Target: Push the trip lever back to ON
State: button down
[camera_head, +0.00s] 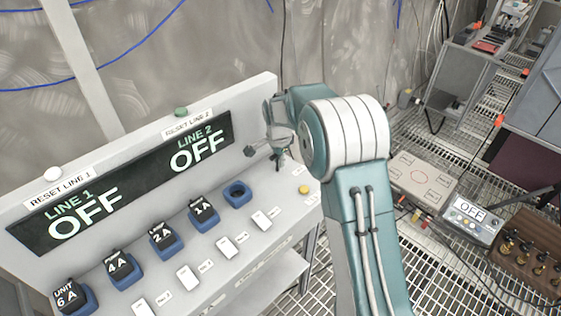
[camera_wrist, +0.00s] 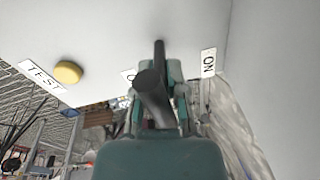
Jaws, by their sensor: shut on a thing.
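The trip lever (camera_wrist: 150,85) is a dark rod with a round end, standing out from the pale panel in the wrist view. In the head view its dark knob (camera_head: 249,151) shows at the right end of the console. My gripper (camera_head: 278,135) is shut on the lever; in the wrist view the teal fingers (camera_wrist: 160,98) lie on either side of it. The ON label (camera_wrist: 208,62) is just right of the lever. Another label (camera_wrist: 127,75) to its left is mostly hidden by a finger.
A yellow button (camera_wrist: 68,72) sits by the TEST label (camera_wrist: 41,77). The console display (camera_head: 130,185) reads LINE 1 OFF and LINE 2 OFF. Several blue sockets hold black plugs; one socket (camera_head: 237,194) is empty. A box reading OFF (camera_head: 471,214) stands at right on the grating.

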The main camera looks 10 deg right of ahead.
jog(key=shift+w+a+g+h, duration=0.25)
jog(key=shift+w+g+h, duration=0.15)
jog(key=shift+g+h, duration=0.25)
jog(key=c, duration=0.7)
grip_release()
jog(key=r, duration=0.4)
jog(key=a+r, duration=0.1)
jog(key=r, duration=0.6)
jog(key=shift+w+a+r, duration=0.2)
jog(key=shift+a+r, duration=0.15)
jog(key=shift+r, duration=0.05)
